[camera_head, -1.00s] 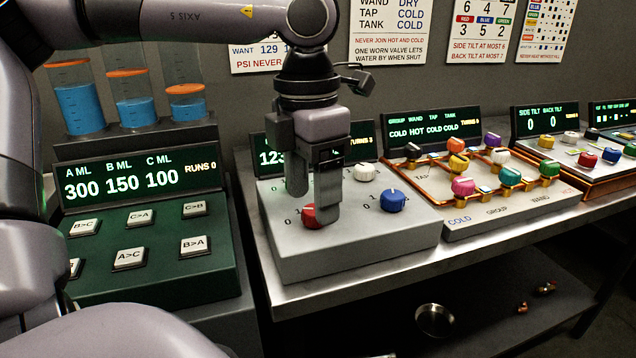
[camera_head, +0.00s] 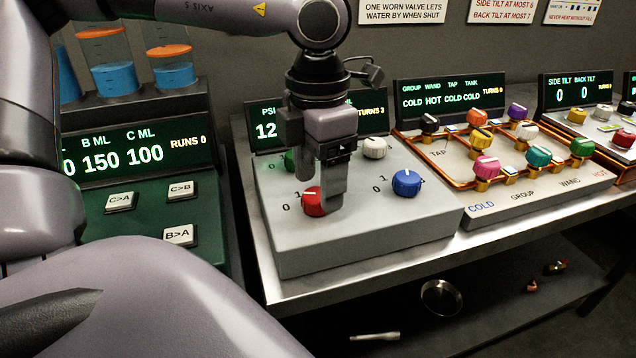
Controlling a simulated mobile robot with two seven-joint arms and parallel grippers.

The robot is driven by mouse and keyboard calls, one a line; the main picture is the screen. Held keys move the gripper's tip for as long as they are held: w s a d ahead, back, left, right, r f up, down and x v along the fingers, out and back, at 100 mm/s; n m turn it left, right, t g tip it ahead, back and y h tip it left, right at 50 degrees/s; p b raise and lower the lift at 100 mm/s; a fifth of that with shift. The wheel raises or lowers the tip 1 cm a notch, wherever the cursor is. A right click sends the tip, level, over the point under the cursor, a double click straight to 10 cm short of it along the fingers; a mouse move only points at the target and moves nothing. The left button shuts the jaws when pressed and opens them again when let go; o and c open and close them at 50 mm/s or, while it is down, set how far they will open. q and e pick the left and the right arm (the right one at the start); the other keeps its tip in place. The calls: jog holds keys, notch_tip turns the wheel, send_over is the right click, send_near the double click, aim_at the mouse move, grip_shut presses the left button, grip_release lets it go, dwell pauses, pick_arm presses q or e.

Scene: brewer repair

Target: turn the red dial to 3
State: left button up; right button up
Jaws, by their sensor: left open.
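The red dial (camera_head: 313,202) is at the front left of the grey dial box (camera_head: 365,235), with a white pointer line on its top. The numbers 0 and 1 show to its left; the rest of its scale is hidden or unclear. My left gripper (camera_head: 318,190) points down over the red dial, open, with one finger in front of its right side and the other behind it. I cannot tell whether the fingers touch it. The box's display (camera_head: 268,129) is partly hidden by my gripper and reads TURNS 3 at its right end. My right gripper is not in view.
A blue dial (camera_head: 406,184), a white dial (camera_head: 374,148) and a partly hidden green dial (camera_head: 291,160) share the box. A green button panel (camera_head: 150,215) stands left. A valve board (camera_head: 520,170) stands right. A shelf lies below.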

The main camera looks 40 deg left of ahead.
pick_arm(q)
jog(key=shift+f, duration=0.75)
jog(key=c, duration=1.1)
jog(key=shift+o, duration=0.2)
